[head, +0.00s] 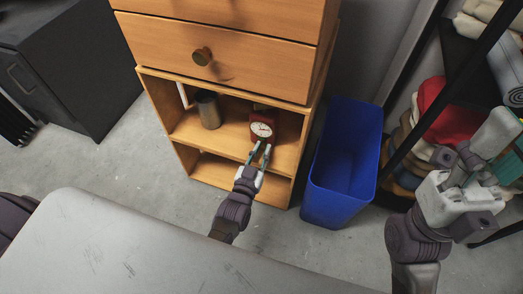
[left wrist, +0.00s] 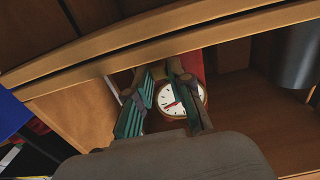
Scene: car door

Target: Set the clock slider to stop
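A red clock (head: 262,129) with a round white face stands on the upper shelf of the wooden cabinet. My left gripper (head: 260,153) is just in front of it, its two fingers pointing at the clock with a gap between them. In the left wrist view, the green-padded fingers (left wrist: 162,103) stand apart, and the clock face (left wrist: 181,99) shows between and behind them, partly covered. I cannot make out the slider or whether a finger touches the clock. My right gripper (head: 497,150) is raised at the far right, away from the clock, partly cut off by the frame edge.
A dark metal cup (head: 208,109) stands left of the clock on the same shelf (head: 224,137). The drawer (head: 235,57) sits close above. A blue bin (head: 343,165) stands right of the cabinet, beside a rack with folded cloths (head: 436,100). A grey surface (head: 130,245) lies in front.

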